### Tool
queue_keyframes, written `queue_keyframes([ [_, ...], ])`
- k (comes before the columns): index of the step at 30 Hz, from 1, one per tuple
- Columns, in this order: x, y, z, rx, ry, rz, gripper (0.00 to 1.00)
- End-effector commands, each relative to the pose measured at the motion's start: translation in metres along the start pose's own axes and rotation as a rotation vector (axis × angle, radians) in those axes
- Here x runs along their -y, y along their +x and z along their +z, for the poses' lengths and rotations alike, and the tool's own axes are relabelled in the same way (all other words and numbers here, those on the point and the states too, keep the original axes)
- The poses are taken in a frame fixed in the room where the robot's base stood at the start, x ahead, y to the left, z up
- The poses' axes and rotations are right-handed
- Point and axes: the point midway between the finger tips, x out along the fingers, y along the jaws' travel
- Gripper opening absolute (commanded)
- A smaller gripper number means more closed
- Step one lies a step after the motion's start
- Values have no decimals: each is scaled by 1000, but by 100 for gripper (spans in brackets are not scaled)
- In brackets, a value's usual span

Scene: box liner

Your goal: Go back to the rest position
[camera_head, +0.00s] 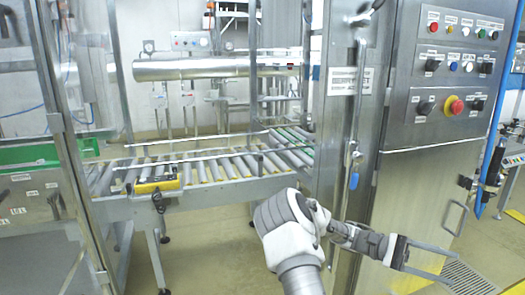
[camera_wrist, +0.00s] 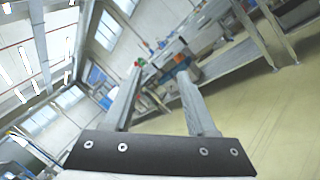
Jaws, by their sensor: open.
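My gripper (camera_head: 437,262) is at the lower right of the head view, at the end of my white and grey arm. It is in front of the steel cabinet (camera_head: 415,175), to the right of its door edge. Its two long fingers are apart with nothing between them. In the wrist view, my gripper (camera_wrist: 160,90) also shows with its fingers spread and empty, facing a tilted view of the hall with windows and floor. I cannot tell whether the gripper touches the cabinet.
A roller conveyor (camera_head: 190,170) runs behind my arm at the left and middle. A control panel with an emergency stop (camera_head: 454,105) is on the cabinet. A clear guard door (camera_head: 35,150) stands at the left. A floor grate (camera_head: 468,280) is at the lower right. Open floor (camera_head: 205,250) shows below the conveyor.

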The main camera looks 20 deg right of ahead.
Motion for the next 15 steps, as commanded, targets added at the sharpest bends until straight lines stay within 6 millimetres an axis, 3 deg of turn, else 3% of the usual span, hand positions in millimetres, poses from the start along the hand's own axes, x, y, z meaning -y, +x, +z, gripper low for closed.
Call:
queue_keyframes([
  [8, 33, -4, 24, -279, -55, -320, 57],
  [15, 59, -28, 55, -531, -89, -555, 57],
])
